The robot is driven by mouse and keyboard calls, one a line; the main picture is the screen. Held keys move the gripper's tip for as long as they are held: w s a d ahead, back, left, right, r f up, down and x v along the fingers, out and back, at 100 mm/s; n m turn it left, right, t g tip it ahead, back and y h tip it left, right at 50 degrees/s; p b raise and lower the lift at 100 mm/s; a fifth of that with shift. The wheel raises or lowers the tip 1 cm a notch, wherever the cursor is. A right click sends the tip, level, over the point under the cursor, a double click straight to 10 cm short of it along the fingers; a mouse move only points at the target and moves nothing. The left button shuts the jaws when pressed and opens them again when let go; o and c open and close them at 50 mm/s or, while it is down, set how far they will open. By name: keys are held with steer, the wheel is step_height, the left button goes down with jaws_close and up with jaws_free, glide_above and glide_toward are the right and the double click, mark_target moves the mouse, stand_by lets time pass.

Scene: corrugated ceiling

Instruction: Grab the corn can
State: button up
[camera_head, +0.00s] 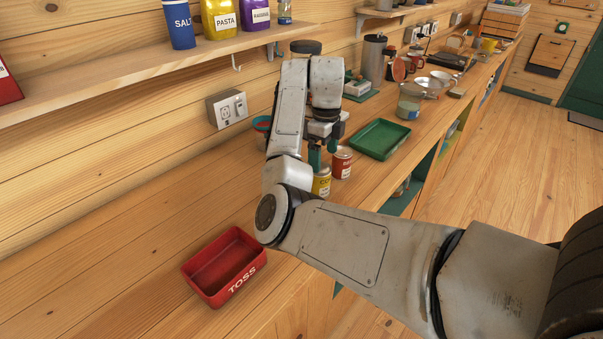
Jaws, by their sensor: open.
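A can with a yellow label (321,184) stands on the wooden counter, partly hidden by my arm; its lettering is too small to read surely, but it may be the corn can. A can with a red and white label (342,163) stands just behind it to the right. My gripper (323,158) points down, open, with dark green fingertips close above the yellow can and beside the red one. I cannot tell whether a fingertip touches either can. No can is seen held.
A red TOSS bin (236,284) sits on the near counter. A green tray (365,148) lies right of the cans, with another can (408,107) and pans (433,83) beyond. A wall shelf (130,69) overhangs the left. The counter left of the bin is clear.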

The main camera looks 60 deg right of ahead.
mark_target(320, 180)
steer(key=shift+w+f, duration=0.2)
steer(key=shift+w, duration=0.15)
steer(key=f, duration=0.4)
steer(key=shift+w+f, duration=0.1)
steer(key=shift+w, duration=0.1)
steer(key=shift+d+f+p, duration=0.2)
steer(key=shift+f+p, duration=0.05)
steer(key=shift+f, duration=1.25)
steer(key=shift+d+f+p, duration=0.15)
steer(key=shift+f+p, duration=0.05)
steer(key=shift+f, duration=1.3)
steer(key=shift+r, duration=0.1)
steer(key=c, duration=1.3)
steer(key=shift+c, duration=0.2)
